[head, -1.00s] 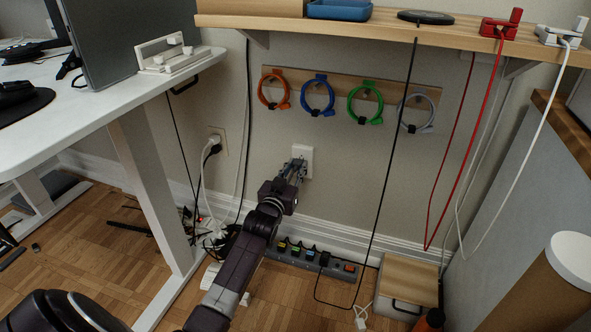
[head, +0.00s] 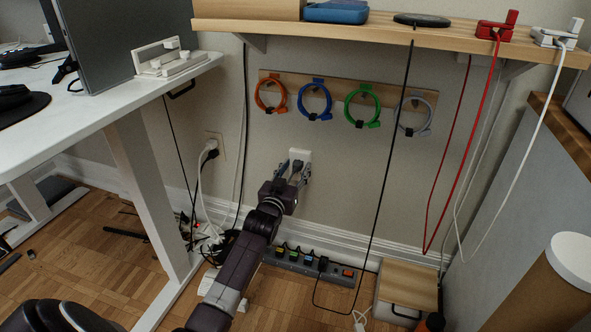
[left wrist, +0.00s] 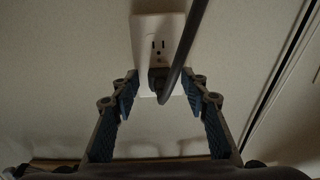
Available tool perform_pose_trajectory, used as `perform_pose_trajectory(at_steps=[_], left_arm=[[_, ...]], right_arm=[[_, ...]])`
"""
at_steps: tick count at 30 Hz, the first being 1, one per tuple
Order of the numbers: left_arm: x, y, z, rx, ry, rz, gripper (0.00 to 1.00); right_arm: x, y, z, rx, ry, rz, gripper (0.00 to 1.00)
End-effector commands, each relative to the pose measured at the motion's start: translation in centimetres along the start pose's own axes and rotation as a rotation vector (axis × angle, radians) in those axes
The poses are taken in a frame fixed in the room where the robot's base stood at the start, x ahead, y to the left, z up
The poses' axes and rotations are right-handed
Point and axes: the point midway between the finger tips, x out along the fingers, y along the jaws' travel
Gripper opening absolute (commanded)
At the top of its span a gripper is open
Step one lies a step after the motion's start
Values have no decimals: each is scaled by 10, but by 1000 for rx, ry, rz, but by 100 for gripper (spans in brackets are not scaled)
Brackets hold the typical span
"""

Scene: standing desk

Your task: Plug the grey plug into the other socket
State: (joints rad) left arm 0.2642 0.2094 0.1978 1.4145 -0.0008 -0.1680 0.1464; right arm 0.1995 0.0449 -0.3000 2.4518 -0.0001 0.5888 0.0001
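A white wall outlet (head: 300,155) is on the wall below the cable rings, and it also shows in the left wrist view (left wrist: 172,28). A dark grey plug (left wrist: 157,80) sits at its lower socket, with a thick grey cable (left wrist: 185,60) running up across the outlet's right side. The upper socket (left wrist: 158,44) shows bare slots. My left gripper (head: 291,172) is in front of the outlet. In the left wrist view its fingers (left wrist: 160,97) are apart, one on each side of the plug, with gaps visible. My right gripper is not in view.
A second outlet (head: 213,146) with plugs and cables is to the left. A power strip (head: 310,264) and a wooden-topped box (head: 408,286) are on the floor. A black cable (head: 383,190) hangs from the shelf (head: 370,35) right of my gripper. The desk leg (head: 150,195) stands left.

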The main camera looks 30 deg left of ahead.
Motion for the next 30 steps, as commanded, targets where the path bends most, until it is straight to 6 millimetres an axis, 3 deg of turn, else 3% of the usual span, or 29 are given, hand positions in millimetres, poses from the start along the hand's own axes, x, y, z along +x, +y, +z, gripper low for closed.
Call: perform_pose_trajectory(at_steps=[7,11,24,30], left_arm=[[-4,0,1,0,-1,0,41],[-16,0,2,0,-2,1,41],[-95,0,1,0,-2,0,41],[-116,0,1,0,-2,0,41]], right_arm=[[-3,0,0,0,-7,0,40],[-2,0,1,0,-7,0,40],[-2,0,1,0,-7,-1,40],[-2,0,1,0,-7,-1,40]])
